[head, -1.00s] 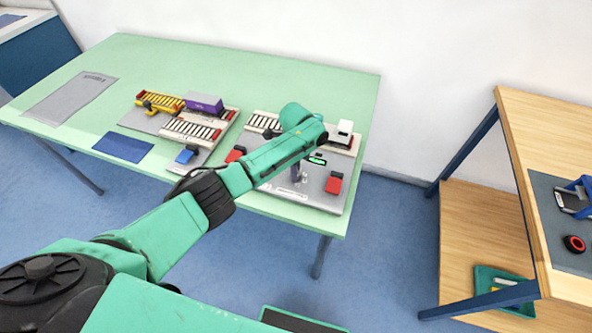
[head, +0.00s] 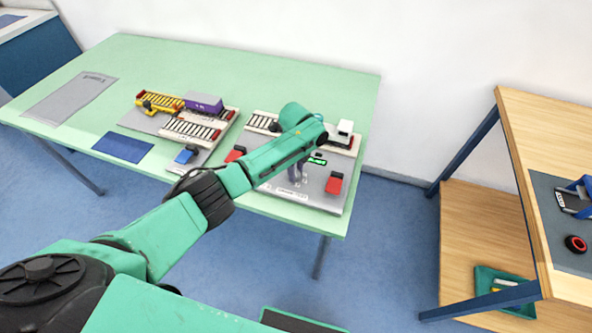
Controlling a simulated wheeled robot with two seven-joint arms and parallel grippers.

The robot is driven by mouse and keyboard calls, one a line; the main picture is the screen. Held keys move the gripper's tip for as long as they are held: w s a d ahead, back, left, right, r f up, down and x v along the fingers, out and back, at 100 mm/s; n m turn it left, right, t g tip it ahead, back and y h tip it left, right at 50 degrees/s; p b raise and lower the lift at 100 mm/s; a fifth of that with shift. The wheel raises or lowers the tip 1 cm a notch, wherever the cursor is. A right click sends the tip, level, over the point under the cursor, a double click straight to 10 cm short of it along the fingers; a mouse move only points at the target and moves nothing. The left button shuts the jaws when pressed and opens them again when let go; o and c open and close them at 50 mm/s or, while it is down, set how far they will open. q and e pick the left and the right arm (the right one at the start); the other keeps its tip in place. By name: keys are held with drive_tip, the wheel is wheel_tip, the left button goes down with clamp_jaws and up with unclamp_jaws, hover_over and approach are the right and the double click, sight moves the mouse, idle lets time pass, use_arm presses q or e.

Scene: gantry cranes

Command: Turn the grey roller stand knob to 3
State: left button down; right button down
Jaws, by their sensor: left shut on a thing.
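The grey roller stand (head: 325,199) is the right-hand one on the green table, with pale rollers at its back and a grey plate in front. My left gripper (head: 297,179) points down over the middle of this plate and is shut on its knob. The knob is hidden behind the fingers, and I cannot read its setting. A small green display (head: 317,161) shows just behind the gripper; its text is too small to read. My right gripper is out of view.
Red blocks (head: 334,182) and (head: 235,153) flank the gripper. A white block (head: 345,128) stands at the back right. A wooden shelf unit (head: 520,140) stands at right.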

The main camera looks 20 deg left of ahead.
use_arm(q)
drive_tip(key=shift+w+r, duration=0.1)
drive_tip(key=shift+c, duration=2.3)
unclamp_jaws()
wheel_tip(320, 180, up, 15)
drive_tip(key=b, duration=0.1)
drive_tip(key=shift+f, duration=0.2)
